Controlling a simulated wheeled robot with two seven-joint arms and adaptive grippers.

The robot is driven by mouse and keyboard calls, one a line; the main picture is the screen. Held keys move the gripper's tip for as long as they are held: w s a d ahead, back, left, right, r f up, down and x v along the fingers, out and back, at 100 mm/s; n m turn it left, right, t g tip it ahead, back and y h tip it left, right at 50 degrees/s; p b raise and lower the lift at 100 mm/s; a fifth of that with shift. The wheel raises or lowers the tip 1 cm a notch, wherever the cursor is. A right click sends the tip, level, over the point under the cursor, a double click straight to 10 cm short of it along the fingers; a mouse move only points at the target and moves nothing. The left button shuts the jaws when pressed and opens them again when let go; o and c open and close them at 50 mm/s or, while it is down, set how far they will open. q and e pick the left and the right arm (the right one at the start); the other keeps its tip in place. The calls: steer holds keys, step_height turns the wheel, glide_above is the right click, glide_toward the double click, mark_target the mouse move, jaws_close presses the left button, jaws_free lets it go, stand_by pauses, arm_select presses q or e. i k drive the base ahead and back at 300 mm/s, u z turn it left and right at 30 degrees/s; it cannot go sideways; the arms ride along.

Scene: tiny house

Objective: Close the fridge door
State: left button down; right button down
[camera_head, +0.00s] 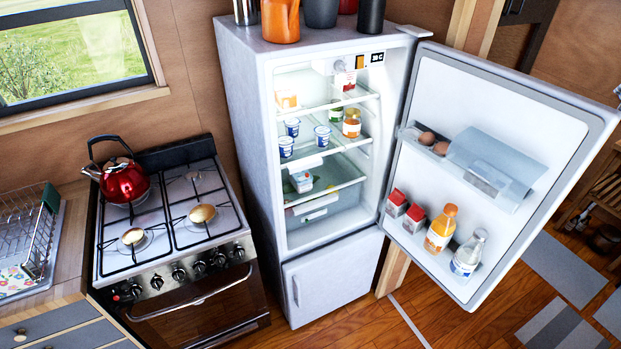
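The fridge (250,130) stands in the middle, its upper compartment open and lit. Its door (500,130) is swung wide open to the right, hinged on the fridge's right side, with its inner face toward me. The door shelves hold eggs (433,142), red cartons (405,212), an orange juice bottle (441,229) and a clear bottle (467,252). Inside the fridge are yogurt cups (286,147) and other food on shelves. The lower fridge door (335,277) is shut. Neither of my grippers shows in the head view.
A stove (175,225) with a red kettle (122,180) stands left of the fridge. A dish rack (28,230) sits on the far-left counter. Several containers (281,20) stand on the fridge top. Wooden floor (345,325) in front of the fridge is clear. A wooden chair or rack is at right.

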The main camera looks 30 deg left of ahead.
mark_target(452, 91)
steer(key=k, duration=1.25)
steer(key=z, duration=0.8)
steer(key=i, duration=0.65)
steer(key=z, duration=0.55)
steer(key=i, duration=1)
steer(key=u, duration=0.4)
